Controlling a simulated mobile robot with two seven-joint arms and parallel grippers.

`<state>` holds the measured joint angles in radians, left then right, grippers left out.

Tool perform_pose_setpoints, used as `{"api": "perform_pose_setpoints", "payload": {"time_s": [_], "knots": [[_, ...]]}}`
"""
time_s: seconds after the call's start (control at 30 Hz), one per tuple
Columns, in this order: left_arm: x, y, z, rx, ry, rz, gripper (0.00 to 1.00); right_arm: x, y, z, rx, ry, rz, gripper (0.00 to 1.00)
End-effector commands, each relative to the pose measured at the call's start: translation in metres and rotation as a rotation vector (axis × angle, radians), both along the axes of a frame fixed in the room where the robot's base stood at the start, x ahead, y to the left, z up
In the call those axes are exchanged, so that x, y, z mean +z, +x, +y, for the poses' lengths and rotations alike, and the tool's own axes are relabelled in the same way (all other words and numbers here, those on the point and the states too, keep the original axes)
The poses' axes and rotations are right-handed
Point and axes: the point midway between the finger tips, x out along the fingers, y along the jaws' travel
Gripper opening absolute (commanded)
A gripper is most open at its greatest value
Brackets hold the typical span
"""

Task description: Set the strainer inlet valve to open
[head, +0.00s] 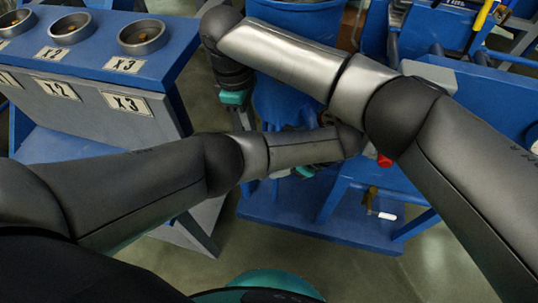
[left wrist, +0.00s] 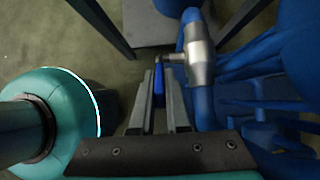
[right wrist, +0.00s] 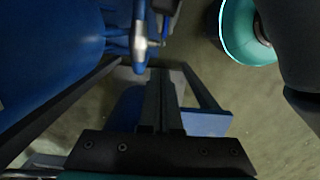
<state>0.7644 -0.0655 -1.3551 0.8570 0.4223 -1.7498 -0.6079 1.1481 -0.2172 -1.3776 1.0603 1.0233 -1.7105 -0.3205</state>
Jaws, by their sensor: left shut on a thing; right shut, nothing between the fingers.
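In the left wrist view, a valve with a silver body (left wrist: 199,60) sits on a blue pipe, and a short stem reaches left from it to a blue lever handle (left wrist: 158,84). My left gripper (left wrist: 164,82) is shut on this handle. In the right wrist view, a silver valve body (right wrist: 140,42) shows on a blue pipe ahead of my right gripper (right wrist: 160,78). That gripper is shut and empty, apart from the valve. In the head view my arms hide the valve and most of both grippers. I cannot read any valve label.
A blue-topped stand (head: 100,35) with several round cups and number plates is at the left. A blue frame base (head: 290,222) stands on the floor below my arms. A small brass valve with a white handle (head: 387,216) hangs at its right. My forearms cross close together.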

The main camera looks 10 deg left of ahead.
Motion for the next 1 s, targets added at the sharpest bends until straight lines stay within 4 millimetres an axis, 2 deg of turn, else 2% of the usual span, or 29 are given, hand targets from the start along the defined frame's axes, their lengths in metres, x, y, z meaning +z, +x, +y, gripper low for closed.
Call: {"api": "perform_pose_setpoints", "payload": {"time_s": [0.23, 0.5, 0.63, 0.8, 1.0], "knots": [[-0.002, -0.003, 0.0, 0.001, -0.003, 0.008, 0.0, -0.026, -0.003, -0.005, -0.012, -0.004, 0.018, 0.0], [-0.002, -0.003, 0.0, 0.002, -0.003, 0.008, 0.0, -0.083, -0.003, -0.011, -0.011, -0.004, 0.016, 0.0], [-0.002, -0.003, 0.0, 0.001, -0.003, 0.008, 0.0, -0.105, -0.003, -0.014, -0.012, -0.003, 0.015, 0.0], [-0.002, -0.003, 0.0, 0.001, -0.002, 0.008, 0.0, -0.116, -0.002, -0.035, -0.011, -0.003, 0.013, 0.0], [-0.002, -0.003, 0.0, 0.001, -0.002, 0.008, 0.0, -0.123, -0.003, -0.045, -0.011, -0.002, 0.014, 0.0]]}}
